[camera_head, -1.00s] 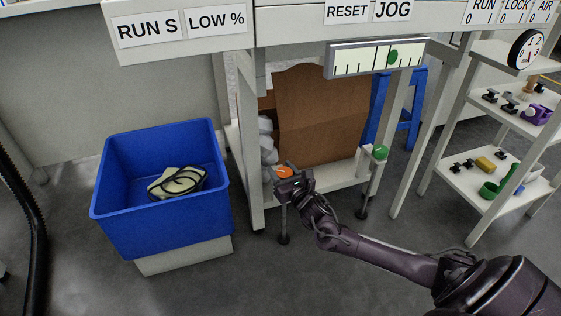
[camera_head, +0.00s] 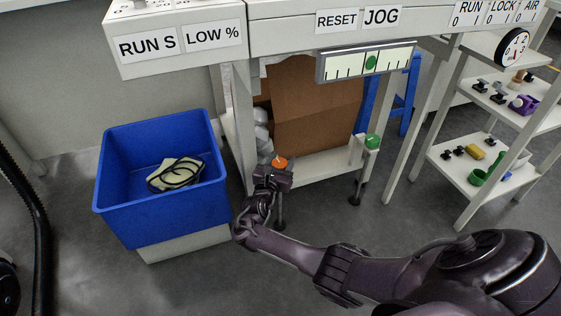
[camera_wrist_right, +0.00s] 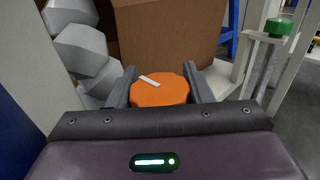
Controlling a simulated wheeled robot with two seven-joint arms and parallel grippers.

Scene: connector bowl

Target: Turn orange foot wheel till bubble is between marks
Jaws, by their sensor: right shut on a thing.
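The orange foot wheel (camera_head: 279,162) sits low at the front left leg of the bench. My right gripper (camera_head: 275,170) is shut on its rim. In the right wrist view the wheel (camera_wrist_right: 160,92) lies between the two fingers, with a white stripe on its top. The level gauge (camera_head: 345,66) is on the bench front. Its green bubble (camera_head: 371,62) is a little right of the gauge's middle and appears to lie between the tall marks, though they are small here. My left gripper is not in view.
A green foot wheel (camera_head: 372,141) is at the right leg. A cardboard box (camera_head: 318,108) and grey lumps (camera_wrist_right: 82,50) are behind the orange wheel. A blue bin (camera_head: 120,190) with a cable stands left. A shelf (camera_head: 455,175) with small parts stands right.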

